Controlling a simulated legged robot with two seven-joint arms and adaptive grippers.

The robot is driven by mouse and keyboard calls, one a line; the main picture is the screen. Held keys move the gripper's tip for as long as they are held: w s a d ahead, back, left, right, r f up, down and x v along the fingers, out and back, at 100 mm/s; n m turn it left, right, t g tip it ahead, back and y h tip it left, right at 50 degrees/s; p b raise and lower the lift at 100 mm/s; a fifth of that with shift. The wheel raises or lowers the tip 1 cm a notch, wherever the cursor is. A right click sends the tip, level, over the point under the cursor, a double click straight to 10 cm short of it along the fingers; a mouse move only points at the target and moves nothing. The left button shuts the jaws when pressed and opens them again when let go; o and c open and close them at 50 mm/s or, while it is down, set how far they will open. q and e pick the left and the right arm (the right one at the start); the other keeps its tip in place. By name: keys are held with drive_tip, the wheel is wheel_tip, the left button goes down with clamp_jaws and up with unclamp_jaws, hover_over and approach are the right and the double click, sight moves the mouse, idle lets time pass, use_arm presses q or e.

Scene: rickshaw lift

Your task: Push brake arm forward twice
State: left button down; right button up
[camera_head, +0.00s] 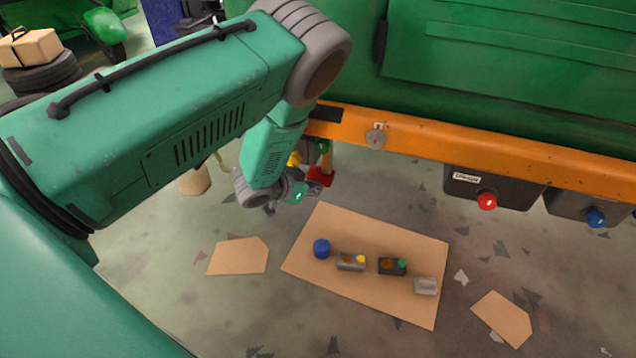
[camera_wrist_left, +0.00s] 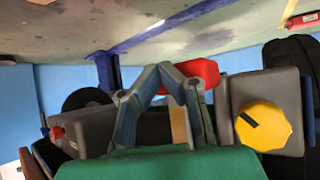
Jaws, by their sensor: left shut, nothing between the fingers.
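My left arm comes in from the left in the head view and reaches down beside the orange beam. My left gripper (camera_wrist_left: 160,72) is shut and empty in the left wrist view; the arm's wrist largely hides it in the head view. A red part (camera_head: 321,177), possibly the end of the brake arm, hangs under the beam just right of my wrist. A similar red part (camera_wrist_left: 199,72) shows just behind the fingertips in the left wrist view; I cannot tell whether they touch it. The rest of the brake arm is hidden or unclear. My right gripper is out of view.
The orange beam (camera_head: 480,168) runs along the green rickshaw body (camera_head: 500,60). Dark boxes with a red knob (camera_head: 487,201) and a blue knob (camera_head: 596,218) hang below. A yellow knob (camera_wrist_left: 263,126) sits beside my gripper. Cardboard (camera_head: 370,225) with small parts lies on the floor.

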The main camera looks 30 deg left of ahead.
sight(319, 173)
use_arm(q)
drive_tip(key=shift+w+a+r, duration=0.1)
drive_tip(key=shift+w+a, duration=0.1)
drive_tip(key=shift+w, duration=0.85)
idle(0.5)
drive_tip(key=shift+w+a+r+b, duration=0.15)
drive_tip(key=shift+w+r+b, duration=0.15)
drive_tip(key=shift+w, duration=0.2)
drive_tip(key=shift+w+a+r+t, duration=0.3)
drive_tip(key=shift+w+r, duration=0.05)
drive_tip(key=shift+w, duration=0.2)
idle(1.5)
drive_tip(key=shift+s+d+f+p, duration=0.15)
drive_tip(key=shift+s+p, duration=0.3)
drive_tip(key=shift+s, duration=0.1)
drive_tip(key=shift+s+d+f+p, duration=0.15)
drive_tip(key=shift+s+p, duration=0.25)
drive_tip(key=shift+s, duration=0.15)
drive_tip(key=s+d+p, duration=0.1)
drive_tip(key=s+p, duration=0.1)
drive_tip(key=s, duration=0.4)
drive_tip(key=shift+s+d+f+p, duration=0.2)
drive_tip(key=shift+d+f+p, duration=0.15)
drive_tip(key=shift+p, duration=0.05)
